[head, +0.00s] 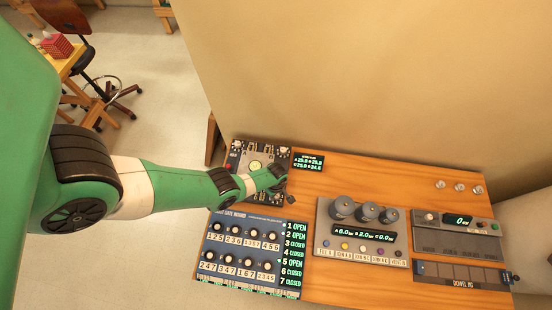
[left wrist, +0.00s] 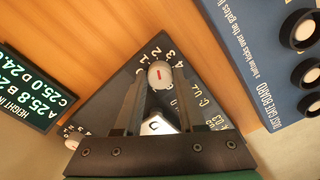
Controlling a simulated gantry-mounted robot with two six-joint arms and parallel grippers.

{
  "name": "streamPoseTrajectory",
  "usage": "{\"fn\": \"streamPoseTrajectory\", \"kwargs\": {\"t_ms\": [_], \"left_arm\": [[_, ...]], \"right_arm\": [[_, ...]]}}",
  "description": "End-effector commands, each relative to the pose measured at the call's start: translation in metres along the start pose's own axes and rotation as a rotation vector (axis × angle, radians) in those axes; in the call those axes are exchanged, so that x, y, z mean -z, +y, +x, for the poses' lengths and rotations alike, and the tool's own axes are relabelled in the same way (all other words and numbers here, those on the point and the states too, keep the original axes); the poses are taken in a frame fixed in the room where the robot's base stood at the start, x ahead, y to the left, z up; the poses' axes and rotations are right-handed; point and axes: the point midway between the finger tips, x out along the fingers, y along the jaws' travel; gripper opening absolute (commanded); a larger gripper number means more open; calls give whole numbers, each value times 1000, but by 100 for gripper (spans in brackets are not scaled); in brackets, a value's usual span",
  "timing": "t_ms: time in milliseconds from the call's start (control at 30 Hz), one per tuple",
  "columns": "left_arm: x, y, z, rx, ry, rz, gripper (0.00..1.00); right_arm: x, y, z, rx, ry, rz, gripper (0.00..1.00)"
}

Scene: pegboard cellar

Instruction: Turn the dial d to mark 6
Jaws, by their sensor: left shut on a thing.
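A dark square panel (head: 246,148) with dials at its corners lies at the table's back left. My left gripper (head: 276,177) reaches over its right front part. In the left wrist view, a pale round dial (left wrist: 160,75) with a short red mark sits at the panel's corner, between the tips of my left gripper (left wrist: 161,88), which is shut on it. White numerals curve around the dial; 2, 3 and 4 show on its far side. The red mark is too small to read against them. The dial's letter is not legible. My right gripper is not in view.
A small height display (head: 309,162) stands just right of the panel. The blue dust gate board (head: 208,258) with several knobs lies in front of it. A grey console (head: 330,240) and further devices (head: 458,222) stand to the right. Bare wood lies between.

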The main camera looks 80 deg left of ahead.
Motion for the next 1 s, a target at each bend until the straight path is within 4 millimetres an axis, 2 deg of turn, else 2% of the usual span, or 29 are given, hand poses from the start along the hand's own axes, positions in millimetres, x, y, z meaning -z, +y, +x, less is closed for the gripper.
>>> {"fn": "streamPoseTrajectory", "kwargs": {"t_ms": [367, 1000], "left_arm": [[0, 0, 0, 0, 0, 115, 0], [0, 0, 0, 0, 0, 684, 0]], "right_arm": [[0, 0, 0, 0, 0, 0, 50], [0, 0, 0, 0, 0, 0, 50]]}}
